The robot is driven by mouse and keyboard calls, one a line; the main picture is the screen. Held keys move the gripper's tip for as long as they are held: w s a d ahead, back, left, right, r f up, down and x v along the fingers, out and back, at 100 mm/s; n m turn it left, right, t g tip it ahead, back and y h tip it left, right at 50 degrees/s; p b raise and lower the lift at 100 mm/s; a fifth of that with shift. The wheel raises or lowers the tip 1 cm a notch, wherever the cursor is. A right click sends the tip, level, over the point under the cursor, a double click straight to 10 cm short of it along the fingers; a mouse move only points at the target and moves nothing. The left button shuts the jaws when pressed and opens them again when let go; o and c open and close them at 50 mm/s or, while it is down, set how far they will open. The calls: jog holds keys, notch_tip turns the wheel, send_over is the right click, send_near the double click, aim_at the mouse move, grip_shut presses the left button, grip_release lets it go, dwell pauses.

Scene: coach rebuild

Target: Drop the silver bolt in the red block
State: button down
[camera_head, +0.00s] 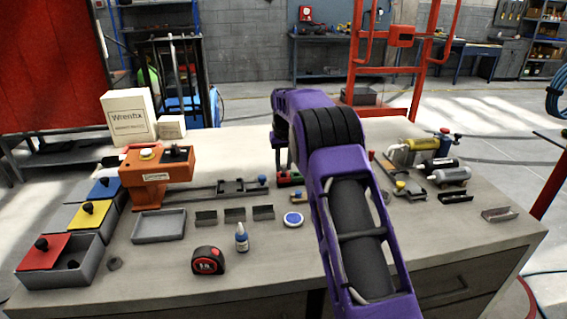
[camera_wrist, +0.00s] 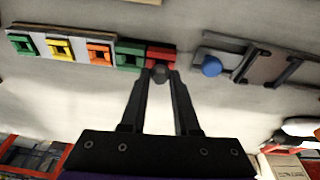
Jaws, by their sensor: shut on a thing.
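The red block (camera_wrist: 161,50) is the end one of a row of coloured blocks in the wrist view, beside a green block (camera_wrist: 129,53). My gripper (camera_wrist: 160,76) is shut on the silver bolt (camera_wrist: 160,72), whose grey head shows between the fingertips. The bolt overlaps the red block's near edge in this view; I cannot tell whether it touches the block or how much of it is inside. In the head view my purple arm hides most of this area. Only a small part of the red block (camera_head: 296,178) shows there.
More green, yellow and orange blocks (camera_wrist: 60,48) continue the row. A rail fixture with a blue knob (camera_wrist: 211,66) lies close beside the red block. A tape measure (camera_head: 208,261), a glue bottle (camera_head: 242,238) and lidded bins (camera_head: 72,275) stand on the bench.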

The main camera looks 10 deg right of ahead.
jog(key=shift+s+b+x, duration=0.25)
jog(key=shift+b+x, duration=0.05)
jog(key=shift+x, duration=0.8)
dwell(1.0)
jog(key=c, duration=0.6)
grip_release()
jog(key=shift+s+f, duration=0.1)
jog(key=shift+f, duration=0.05)
jog(key=shift+o, duration=0.2)
